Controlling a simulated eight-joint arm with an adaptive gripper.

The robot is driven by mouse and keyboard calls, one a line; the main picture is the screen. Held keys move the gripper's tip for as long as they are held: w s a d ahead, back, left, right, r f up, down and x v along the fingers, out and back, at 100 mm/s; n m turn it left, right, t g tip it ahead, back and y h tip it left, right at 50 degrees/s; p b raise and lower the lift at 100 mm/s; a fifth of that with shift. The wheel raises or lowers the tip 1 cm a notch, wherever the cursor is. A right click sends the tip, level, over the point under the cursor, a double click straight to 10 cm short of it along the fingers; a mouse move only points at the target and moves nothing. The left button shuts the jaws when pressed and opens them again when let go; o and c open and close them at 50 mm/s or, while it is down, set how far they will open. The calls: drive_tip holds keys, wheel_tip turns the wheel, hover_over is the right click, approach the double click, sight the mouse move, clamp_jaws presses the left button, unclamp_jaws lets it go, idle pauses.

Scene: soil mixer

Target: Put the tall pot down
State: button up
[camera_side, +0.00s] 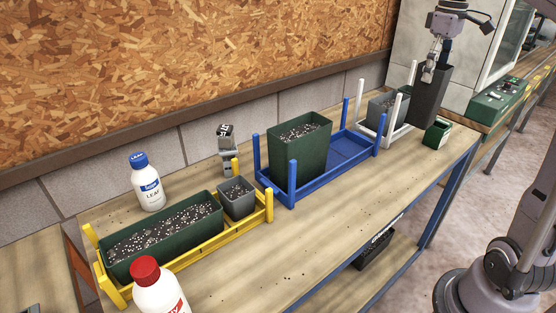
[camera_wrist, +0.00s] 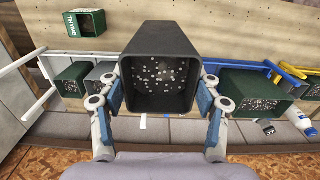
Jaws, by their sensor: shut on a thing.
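The tall pot (camera_side: 432,98) is dark grey and square. It is upright at the far right end of the bench, beside the white rack. My gripper (camera_side: 429,72) is shut on it near its top. In the wrist view the tall pot (camera_wrist: 160,30) is between both blue-padded fingers of my gripper (camera_wrist: 160,95), and speckled soil shows deep inside.
The white rack (camera_side: 398,130) holds a grey pot (camera_side: 385,108). The blue rack (camera_side: 350,150) holds a large green pot (camera_side: 300,155) and has an empty part. The yellow rack (camera_side: 205,250) stands left, near white bottles (camera_side: 148,187). The front strip of bench (camera_side: 345,215) is clear.

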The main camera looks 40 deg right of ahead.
sight(431, 86)
drive_tip(key=s+d+f+m, duration=0.4)
drive_tip(key=s+m, duration=0.1)
drive_tip(key=m, duration=0.3)
drive_tip(key=w+a, duration=0.4)
drive_tip(key=a, duration=0.1)
drive_tip(key=shift+w+a, duration=0.1)
drive_tip(key=shift+a, duration=0.15)
